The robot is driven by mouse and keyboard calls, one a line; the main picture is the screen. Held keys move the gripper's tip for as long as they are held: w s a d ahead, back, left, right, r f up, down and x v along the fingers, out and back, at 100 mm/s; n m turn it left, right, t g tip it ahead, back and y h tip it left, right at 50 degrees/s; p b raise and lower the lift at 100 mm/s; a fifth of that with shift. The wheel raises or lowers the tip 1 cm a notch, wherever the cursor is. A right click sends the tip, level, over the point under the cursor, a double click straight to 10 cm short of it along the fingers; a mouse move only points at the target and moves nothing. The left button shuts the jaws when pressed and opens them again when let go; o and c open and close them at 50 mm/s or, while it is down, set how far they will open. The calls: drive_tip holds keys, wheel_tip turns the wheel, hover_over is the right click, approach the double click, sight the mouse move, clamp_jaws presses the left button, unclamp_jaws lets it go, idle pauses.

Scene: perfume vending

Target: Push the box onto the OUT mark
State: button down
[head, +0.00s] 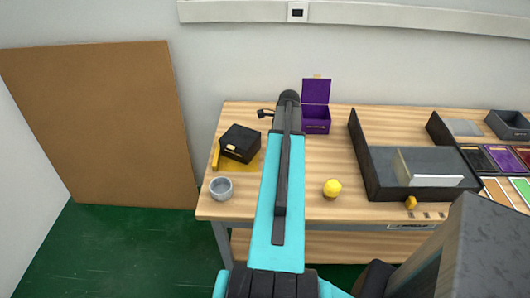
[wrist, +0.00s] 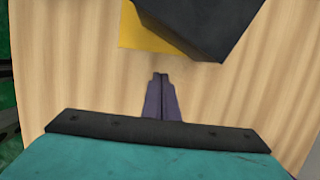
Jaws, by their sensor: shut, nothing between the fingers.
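The black box (head: 240,143), closed with a small gold label, sits on the left part of the table. No lettering can be read on the mark. In the wrist view the box (wrist: 205,22) is cut off by the top edge, with a yellow corner (wrist: 140,35) beside it. My gripper (wrist: 160,75) is shut and empty, its tips pointing toward the box with a gap of bare wood between. In the head view I cannot make out the fingers clearly.
A yellow strip (head: 215,157) stands left of the box and a grey bowl (head: 221,188) in front. An open purple box (head: 316,120) is behind my arm's right side. A yellow knob-like item (head: 332,189) and a dark tray (head: 380,190) are to the right.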

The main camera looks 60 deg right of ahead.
drive_tip(key=shift+r, duration=0.75)
drive_tip(key=b+v, duration=0.2)
drive_tip(key=v, duration=0.5)
drive_tip(key=shift+r, duration=0.1)
